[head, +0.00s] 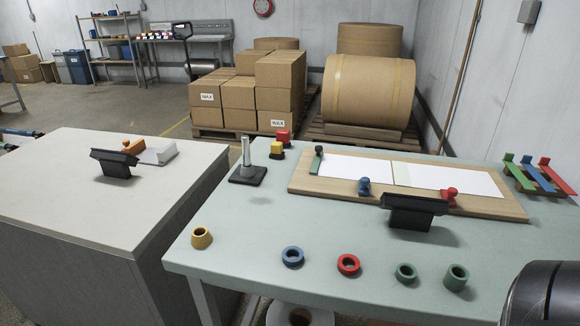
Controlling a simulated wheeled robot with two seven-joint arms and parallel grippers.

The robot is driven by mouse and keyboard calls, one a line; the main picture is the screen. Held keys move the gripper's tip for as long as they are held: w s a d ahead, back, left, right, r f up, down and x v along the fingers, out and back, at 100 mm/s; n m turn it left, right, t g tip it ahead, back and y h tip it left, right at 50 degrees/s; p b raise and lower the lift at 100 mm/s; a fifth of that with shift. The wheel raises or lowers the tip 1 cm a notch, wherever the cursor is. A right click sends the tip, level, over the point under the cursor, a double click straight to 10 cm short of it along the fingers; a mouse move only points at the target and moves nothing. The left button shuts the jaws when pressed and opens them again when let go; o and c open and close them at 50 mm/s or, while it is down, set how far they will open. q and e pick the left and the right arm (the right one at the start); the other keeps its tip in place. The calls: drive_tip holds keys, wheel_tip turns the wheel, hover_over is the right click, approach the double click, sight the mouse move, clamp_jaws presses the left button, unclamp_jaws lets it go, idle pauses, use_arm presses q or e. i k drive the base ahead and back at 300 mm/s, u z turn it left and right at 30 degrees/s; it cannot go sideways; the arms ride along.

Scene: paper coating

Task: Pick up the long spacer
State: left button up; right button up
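Several spacer rings stand along the front edge of the green table (330,225). The green ring at the far right (455,277) looks taller than the other green ring (405,273) beside it, so it looks like the long spacer. To the left are a red ring (348,265), a blue ring (292,257) and a tapered yellow ring (201,238). A dark rounded part, which looks like my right arm, shows at the bottom right, to the right of the taller green ring. Neither gripper shows.
A metal post on a black base (247,174) stands at the table's back left, near yellow and red blocks (277,150). A wooden board (470,207) with white sheets and a black stand (412,208) are behind the rings. Coloured strips (535,175) lie back right.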

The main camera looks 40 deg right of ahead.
sight(456, 278)
drive_tip(key=z, duration=2.4)
drive_tip(key=k, duration=0.45)
drive_tip(key=z, duration=0.25)
drive_tip(key=i, duration=0.5)
drive_tip(key=u, duration=0.3)
